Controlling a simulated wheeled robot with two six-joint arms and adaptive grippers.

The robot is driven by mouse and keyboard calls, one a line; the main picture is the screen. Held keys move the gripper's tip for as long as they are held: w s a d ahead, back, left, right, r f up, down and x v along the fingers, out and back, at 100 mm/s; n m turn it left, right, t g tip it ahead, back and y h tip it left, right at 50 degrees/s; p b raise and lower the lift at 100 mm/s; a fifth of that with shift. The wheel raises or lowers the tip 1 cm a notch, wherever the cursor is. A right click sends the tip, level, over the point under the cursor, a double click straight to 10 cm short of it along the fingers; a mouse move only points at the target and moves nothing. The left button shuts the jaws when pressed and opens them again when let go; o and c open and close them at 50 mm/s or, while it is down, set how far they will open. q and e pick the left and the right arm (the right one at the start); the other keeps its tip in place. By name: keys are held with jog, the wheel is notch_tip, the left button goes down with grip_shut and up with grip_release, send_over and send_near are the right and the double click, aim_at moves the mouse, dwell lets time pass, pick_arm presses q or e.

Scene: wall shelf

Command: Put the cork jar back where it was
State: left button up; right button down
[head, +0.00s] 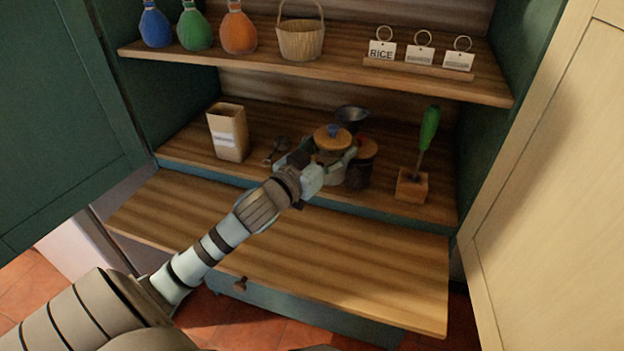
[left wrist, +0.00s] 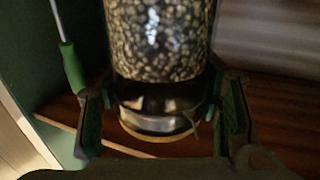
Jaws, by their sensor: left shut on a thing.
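The cork jar has a round cork lid (head: 332,140) with a blue knob on top. It is at the middle shelf, right of centre, and looks upright. My left gripper (head: 334,163) is shut around it, coming from the front left. In the left wrist view the jar (left wrist: 160,38) shows pale speckled contents and a shiny band, with the fingers of my left gripper (left wrist: 163,115) on both sides. I cannot tell whether its base touches the shelf. My right gripper is not in view.
A second jar (head: 362,170) with a red knob stands close on the right. A dark bowl (head: 352,116) is behind. A green-handled tool in a wooden block (head: 411,186) is farther right; a paper bag (head: 229,135) is left. The upper shelf (head: 345,75) overhangs. The pull-out board (head: 300,255) is clear.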

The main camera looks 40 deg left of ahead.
pick_arm(q)
jog(key=w+a+r+n+g+y+b, duration=0.1)
jog(key=w+a+r+n+y+b, duration=0.2)
jog(key=a+y, duration=0.45)
jog(key=shift+n+h, duration=0.4)
jog(key=shift+h, duration=0.45)
jog(key=f, duration=0.3)
jog(key=a+f+b, duration=0.1)
jog(key=f, duration=0.2)
jog(key=w+f, duration=0.1)
jog(key=f, duration=0.1)
jog(key=shift+a+f+b, duration=0.35)
jog(key=shift+f, duration=0.05)
jog(key=shift+r, duration=0.1)
jog(key=o, duration=1.7)
jog(key=v, duration=1.2)
jog(key=shift+p, duration=0.4)
